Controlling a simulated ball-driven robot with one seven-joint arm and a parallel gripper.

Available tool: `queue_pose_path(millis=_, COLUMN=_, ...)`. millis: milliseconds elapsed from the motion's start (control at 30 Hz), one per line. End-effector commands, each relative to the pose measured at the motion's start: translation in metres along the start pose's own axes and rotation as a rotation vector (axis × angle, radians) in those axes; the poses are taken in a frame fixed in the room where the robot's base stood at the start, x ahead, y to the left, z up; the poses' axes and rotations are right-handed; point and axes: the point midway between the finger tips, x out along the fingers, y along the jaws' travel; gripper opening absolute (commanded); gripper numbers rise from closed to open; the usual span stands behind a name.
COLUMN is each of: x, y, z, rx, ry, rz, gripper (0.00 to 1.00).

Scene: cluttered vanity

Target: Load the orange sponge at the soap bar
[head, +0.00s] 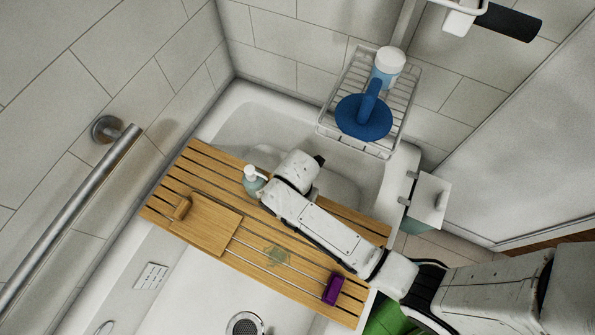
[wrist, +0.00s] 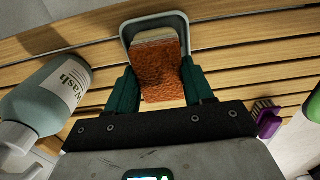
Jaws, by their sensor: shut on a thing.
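The orange sponge (wrist: 162,75) is a rough orange-brown block in the wrist view. My gripper (wrist: 160,82) is shut on it, with one dark green finger on each side. A pale cream block (wrist: 155,35), seemingly the soap bar, shows just beyond the sponge's far edge, inside a grey rounded dish (wrist: 126,33) on the slatted wood. I cannot tell whether the sponge touches the soap bar or hangs above it. In the head view my arm hides the gripper, sponge, soap bar and dish.
A purple brush (wrist: 266,118) is at right. The slatted bath tray (head: 215,235) spans the tub.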

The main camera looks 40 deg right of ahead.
Motion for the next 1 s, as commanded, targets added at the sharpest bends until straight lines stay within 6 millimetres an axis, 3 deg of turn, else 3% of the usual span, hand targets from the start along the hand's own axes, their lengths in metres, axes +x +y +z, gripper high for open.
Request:
queue_pose_path(millis=567, x=0.001, y=-0.001, z=-0.001, rx=0.000, ry=0.002, rz=-0.003, gripper=0.28)
queue_pose_path(millis=1000, x=-0.028, y=-0.001, z=0.000, rx=0.000, ry=0.001, rz=-0.002, gripper=0.28)
